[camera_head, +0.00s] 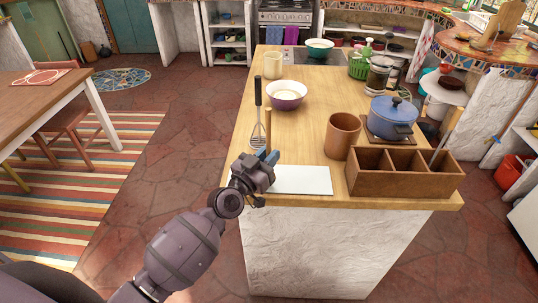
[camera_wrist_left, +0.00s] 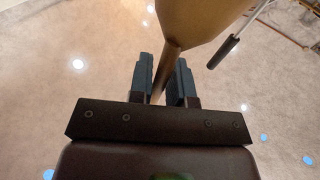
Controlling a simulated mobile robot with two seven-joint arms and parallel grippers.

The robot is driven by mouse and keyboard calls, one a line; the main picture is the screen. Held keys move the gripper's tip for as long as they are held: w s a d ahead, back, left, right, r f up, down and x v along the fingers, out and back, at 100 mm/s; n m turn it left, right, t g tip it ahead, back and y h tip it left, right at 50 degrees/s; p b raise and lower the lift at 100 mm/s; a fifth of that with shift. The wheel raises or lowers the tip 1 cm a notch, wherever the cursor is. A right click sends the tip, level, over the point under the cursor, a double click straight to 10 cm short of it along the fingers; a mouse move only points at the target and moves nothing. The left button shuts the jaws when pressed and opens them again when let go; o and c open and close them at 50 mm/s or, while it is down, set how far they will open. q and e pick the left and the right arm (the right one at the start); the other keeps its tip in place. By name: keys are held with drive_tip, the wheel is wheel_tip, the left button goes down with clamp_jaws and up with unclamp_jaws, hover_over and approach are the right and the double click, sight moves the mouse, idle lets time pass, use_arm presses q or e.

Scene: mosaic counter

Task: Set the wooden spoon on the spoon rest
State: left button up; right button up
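The wooden spoon (camera_head: 268,125) stands roughly upright just above my left gripper (camera_head: 270,164) at the counter's front left. In the left wrist view its bowl (camera_wrist_left: 203,14) is at the top, and its handle runs down between the two dark fingers of my left gripper (camera_wrist_left: 165,82). The fingers appear shut on the handle; the handle's lower end is hidden. A flat white slab (camera_head: 302,181) lies at the front edge, right of the gripper. I cannot tell whether it is the spoon rest. My right gripper is not in view.
A whisk (camera_head: 258,92) is just beyond the spoon. A brown cup (camera_head: 342,136), a wooden divided box (camera_head: 405,185) and a blue pot (camera_head: 391,115) stand to the right. A bowl (camera_head: 286,97) and a cream mug (camera_head: 273,66) are farther back. The middle counter has bare wood.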

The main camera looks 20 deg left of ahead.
use_arm(q)
drive_tip(key=o, duration=0.3)
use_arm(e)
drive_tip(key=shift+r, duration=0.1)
use_arm(q)
drive_tip(key=shift+r, duration=0.3)
drive_tip(key=b+v, duration=0.1)
drive_tip(key=v, duration=1)
drive_tip(key=s+a+f+n+g+y, duration=0.1)
drive_tip(key=s+a+f+g+y, duration=0.2)
drive_tip(key=s+f, duration=0.5)
drive_tip(key=s+a+f+n+g+y, duration=0.1)
drive_tip(key=s+a+f+g+y, duration=0.2)
drive_tip(key=s+f, duration=0.5)
drive_tip(key=shift+f+n+g, duration=0.4)
drive_tip(key=shift+f+g, duration=0.3)
drive_tip(key=shift+f, duration=1.2)
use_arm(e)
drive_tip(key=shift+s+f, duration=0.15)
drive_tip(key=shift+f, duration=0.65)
